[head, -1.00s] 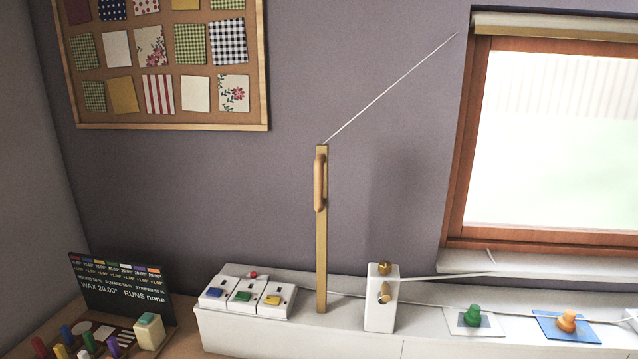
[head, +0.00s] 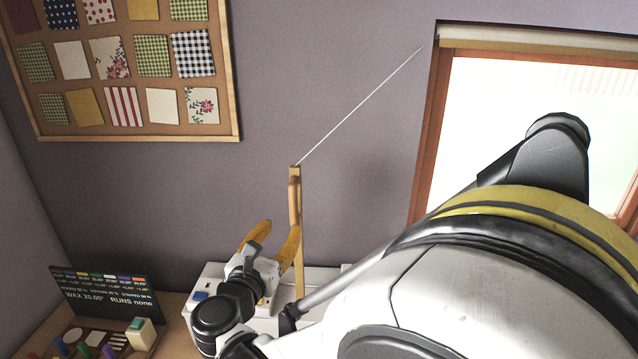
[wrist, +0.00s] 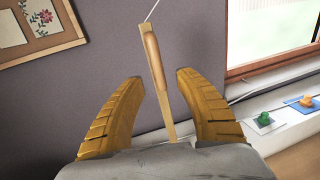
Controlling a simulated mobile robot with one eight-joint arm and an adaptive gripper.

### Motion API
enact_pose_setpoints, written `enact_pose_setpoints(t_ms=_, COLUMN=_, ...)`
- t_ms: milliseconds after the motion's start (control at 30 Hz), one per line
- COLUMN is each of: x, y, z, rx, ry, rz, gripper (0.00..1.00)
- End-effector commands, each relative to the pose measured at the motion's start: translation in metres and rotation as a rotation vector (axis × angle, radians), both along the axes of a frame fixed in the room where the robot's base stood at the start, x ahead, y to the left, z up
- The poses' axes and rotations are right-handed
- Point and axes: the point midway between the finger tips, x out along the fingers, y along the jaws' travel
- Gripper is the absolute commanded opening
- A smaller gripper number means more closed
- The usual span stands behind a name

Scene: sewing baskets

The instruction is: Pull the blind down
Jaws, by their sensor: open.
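The blind (head: 560,40) is a pale roll at the top of the wooden-framed window, at the upper right of the head view. A white cord (head: 358,107) runs from near it down to the top of a tall wooden post. The post carries a rounded wooden handle (head: 294,203), which also shows in the wrist view (wrist: 154,62). My gripper (head: 280,228) is open and empty. In the wrist view its two yellow fingers (wrist: 157,80) stand wide apart, with the post and handle between and beyond them. Contact with the handle does not show.
My arm covers much of the window and ledge in the head view. A green knob (wrist: 264,119) and an orange knob (wrist: 306,101) sit on the white ledge. A dark sign (head: 105,297) and coloured pieces stand at lower left. A pinboard (head: 130,134) hangs on the wall.

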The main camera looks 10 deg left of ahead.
Motion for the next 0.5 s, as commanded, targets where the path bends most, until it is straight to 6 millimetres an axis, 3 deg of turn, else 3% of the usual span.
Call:
enact_pose_setpoints(t_ms=167, x=0.009, y=0.006, z=0.001, rx=-0.036, ry=-0.014, rz=0.008, gripper=0.41)
enact_pose_setpoints(t_ms=500, x=0.074, y=-0.005, z=0.001, rx=-0.032, ry=-0.013, rz=0.005, gripper=0.41)
